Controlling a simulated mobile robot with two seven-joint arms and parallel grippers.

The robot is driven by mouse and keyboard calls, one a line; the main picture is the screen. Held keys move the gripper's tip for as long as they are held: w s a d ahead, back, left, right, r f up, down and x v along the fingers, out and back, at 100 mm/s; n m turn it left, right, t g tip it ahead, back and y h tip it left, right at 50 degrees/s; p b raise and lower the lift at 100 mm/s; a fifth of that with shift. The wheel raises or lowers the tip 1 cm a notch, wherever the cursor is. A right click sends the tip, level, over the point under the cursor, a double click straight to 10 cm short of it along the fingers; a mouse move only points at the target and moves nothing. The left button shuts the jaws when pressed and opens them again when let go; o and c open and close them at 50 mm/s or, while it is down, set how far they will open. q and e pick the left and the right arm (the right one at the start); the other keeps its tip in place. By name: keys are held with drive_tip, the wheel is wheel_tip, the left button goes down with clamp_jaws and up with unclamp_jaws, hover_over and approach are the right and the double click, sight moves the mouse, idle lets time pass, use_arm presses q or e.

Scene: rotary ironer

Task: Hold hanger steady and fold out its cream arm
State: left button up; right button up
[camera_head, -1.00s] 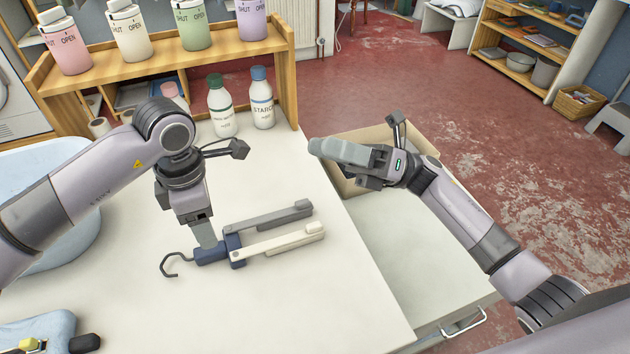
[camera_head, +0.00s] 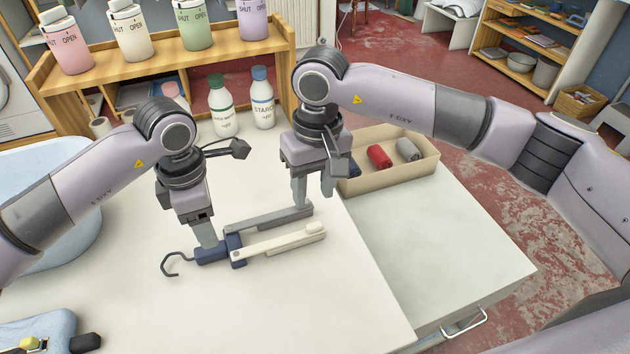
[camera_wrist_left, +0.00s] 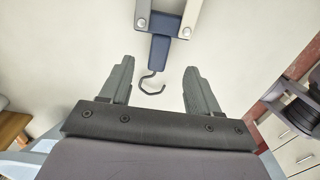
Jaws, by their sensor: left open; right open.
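The folding hanger lies on the white table, with a navy hub (camera_head: 215,251), a dark hook (camera_head: 172,266) to the left, a grey arm (camera_head: 262,219) and a cream arm (camera_head: 280,243). Both arms point right, side by side. My left gripper (camera_head: 205,236) is open and points down at the hub. In the left wrist view the hub (camera_wrist_left: 158,48) shows just beyond and between the open fingertips, apart from them. My right gripper (camera_head: 313,190) is open, fingers down, by the tip of the grey arm; whether it touches is unclear.
A tan box (camera_head: 420,165) with a red roll (camera_head: 379,156) and a grey roll (camera_head: 408,150) stands right of my right gripper. Bottles and a wooden shelf (camera_head: 165,45) line the back. A blue basin (camera_head: 75,235) is at left.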

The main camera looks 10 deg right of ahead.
sight(202, 256)
use_arm(q)
drive_tip(key=shift+f, duration=3.6)
drive_tip(key=c, duration=1.1)
use_arm(e)
drive_tip(key=shift+w+d+r, duration=0.1)
drive_tip(key=shift+w+d, duration=0.15)
use_arm(q)
clamp_jaws()
use_arm(e)
drive_tip(key=shift+o, duration=1.4)
drive_tip(key=shift+r, duration=0.3)
drive_tip(key=shift+m, duration=0.5)
wheel_tip(202, 256, down, 10)
drive_tip(key=shift+a+f, duration=0.1)
